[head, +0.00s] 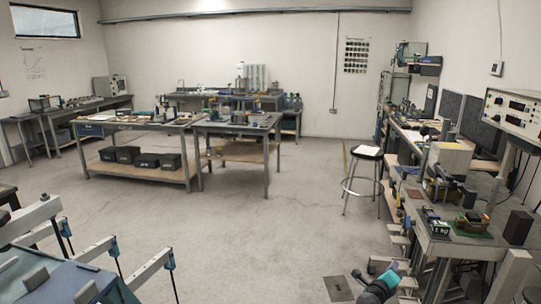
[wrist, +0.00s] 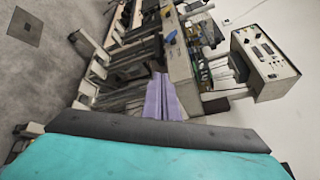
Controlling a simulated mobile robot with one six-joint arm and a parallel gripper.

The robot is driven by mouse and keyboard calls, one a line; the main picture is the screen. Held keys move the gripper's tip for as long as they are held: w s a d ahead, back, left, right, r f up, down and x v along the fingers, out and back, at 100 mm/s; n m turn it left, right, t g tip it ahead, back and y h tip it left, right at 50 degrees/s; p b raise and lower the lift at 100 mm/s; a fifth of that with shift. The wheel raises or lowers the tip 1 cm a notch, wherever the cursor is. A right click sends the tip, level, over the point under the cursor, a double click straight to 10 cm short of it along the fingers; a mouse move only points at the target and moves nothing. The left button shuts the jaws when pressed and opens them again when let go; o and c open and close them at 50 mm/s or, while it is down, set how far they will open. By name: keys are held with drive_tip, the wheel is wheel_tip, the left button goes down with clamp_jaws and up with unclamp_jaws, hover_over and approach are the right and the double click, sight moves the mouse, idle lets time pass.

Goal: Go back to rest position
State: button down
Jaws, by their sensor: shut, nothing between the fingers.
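My gripper (wrist: 160,80) shows in the wrist view as two purple fingers side by side, closed together with nothing between them. It is in front of the right-hand workbench (wrist: 180,65), which looks tilted in this view. I cannot tell whether the fingertips touch the bench. In the head view, a teal and dark part of my arm shows low at the bottom right, beside the front of the same workbench (head: 412,205). The fingers are too small to make out there.
A black-topped stool (head: 367,151) stands left of the workbench. Pale bars with blue ends (head: 100,248) reach in at the lower left. The middle floor (head: 270,210) is clear.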

drive_tip(key=s+a+f+n+g+y, duration=0.1)
drive_tip(key=s+a+f+n+y, duration=0.2)
drive_tip(key=a+f+n+y, duration=0.75)
drive_tip(key=s+a+f+n+g+y, duration=0.1)
drive_tip(key=s+a+f+n, duration=0.3)
drive_tip(key=a+f, duration=1.2)
drive_tip(key=s+a+f+n+g+y, duration=0.1)
drive_tip(key=s+a+f+n+g, duration=0.5)
drive_tip(key=s, duration=0.5)
drive_tip(key=s+a+f+n+g+y, duration=0.1)
drive_tip(key=s+a+f+n+g, duration=0.2)
drive_tip(key=s+f, duration=0.6)
drive_tip(key=s+d+r+n+g+h, duration=0.1)
drive_tip(key=s+d+n+g, duration=0.1)
drive_tip(key=s, duration=0.7)
drive_tip(key=s+d+r+n+g+h, duration=0.1)
drive_tip(key=s+d+r+n+g, duration=0.1)
drive_tip(key=s+n, duration=0.5)
drive_tip(key=s+d+g, duration=0.1)
drive_tip(key=s+g, duration=0.1)
drive_tip(key=shift+s+g+b, duration=0.15)
drive_tip(key=shift+g+b, duration=0.2)
drive_tip(key=shift+g, duration=0.05)
drive_tip(key=shift+r, duration=0.1)
